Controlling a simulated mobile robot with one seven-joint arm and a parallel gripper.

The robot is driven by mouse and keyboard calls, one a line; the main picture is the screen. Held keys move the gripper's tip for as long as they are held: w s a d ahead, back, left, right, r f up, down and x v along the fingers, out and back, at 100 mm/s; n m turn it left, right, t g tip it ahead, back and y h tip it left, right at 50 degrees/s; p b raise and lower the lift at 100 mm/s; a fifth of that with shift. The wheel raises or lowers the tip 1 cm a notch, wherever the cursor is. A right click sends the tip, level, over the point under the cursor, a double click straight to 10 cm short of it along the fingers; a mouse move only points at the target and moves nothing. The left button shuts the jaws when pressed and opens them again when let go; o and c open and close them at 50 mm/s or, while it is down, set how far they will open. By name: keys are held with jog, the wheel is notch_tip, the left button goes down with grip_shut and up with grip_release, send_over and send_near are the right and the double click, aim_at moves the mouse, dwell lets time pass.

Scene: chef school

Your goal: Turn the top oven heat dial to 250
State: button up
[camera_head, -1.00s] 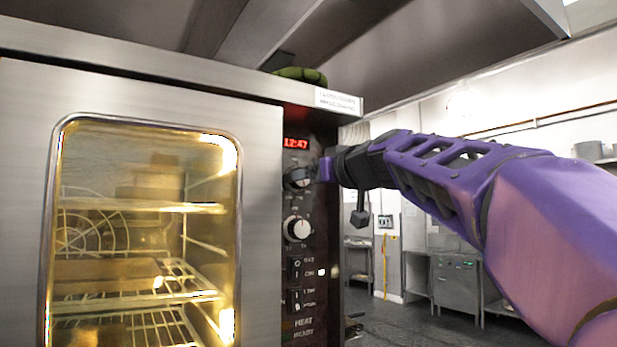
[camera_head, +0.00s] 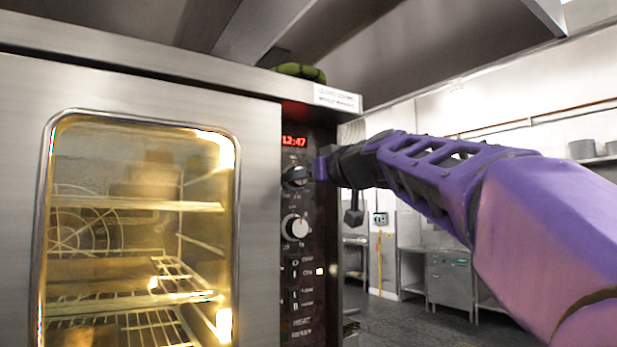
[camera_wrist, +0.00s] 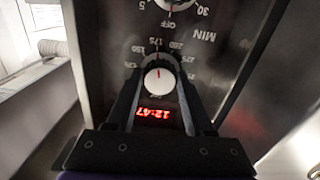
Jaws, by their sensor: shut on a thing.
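The top oven dial (camera_head: 295,177) sits just under the red 12:47 display on the dark control panel, partly covered by my gripper in the head view. In the wrist view, which shows the panel upside down, the dial (camera_wrist: 158,81) is round and white with a short red mark. The mark points up in that picture, roughly toward the 175 numeral; the exact setting is hard to read. My gripper (camera_wrist: 158,84) is shut on the dial, one dark finger on each side. The fingers hide part of the numeral ring.
A second dial (camera_head: 294,228), a minute timer, is below the top one, with rocker switches (camera_head: 295,270) under it. The glass oven door (camera_head: 140,230) is shut at the left. A metal hood (camera_head: 330,45) hangs above. The floor (camera_head: 400,325) at the right is open.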

grip_shut()
jog(key=shift+m, duration=0.4)
jog(key=m+p, duration=0.3)
jog(key=m, duration=1.7)
jog(key=shift+r+p, duration=0.2)
jog(key=shift+p, duration=0.1)
jog(key=o, duration=1.2)
grip_release()
